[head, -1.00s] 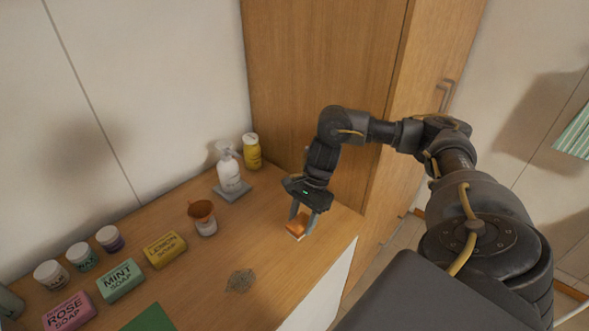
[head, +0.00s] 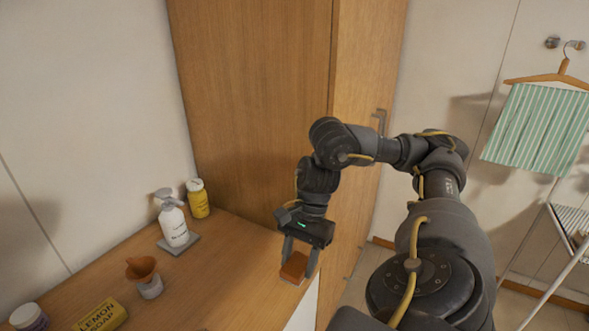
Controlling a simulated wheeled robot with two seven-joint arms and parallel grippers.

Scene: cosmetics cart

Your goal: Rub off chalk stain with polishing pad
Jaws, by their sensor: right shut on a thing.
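The polishing pad (head: 294,268) is a small orange-brown block with a paler underside. My right gripper (head: 300,262) points down and is shut on the pad, with one finger on each side. It holds the pad at the right end of the wooden counter (head: 225,270), close to the edge. I cannot tell whether the pad touches the counter. The chalk stain is not clearly visible now; that part of the counter lies at or beyond the bottom of the picture. My left gripper is not in view.
A tall wooden cabinet (head: 255,110) rises behind the counter.

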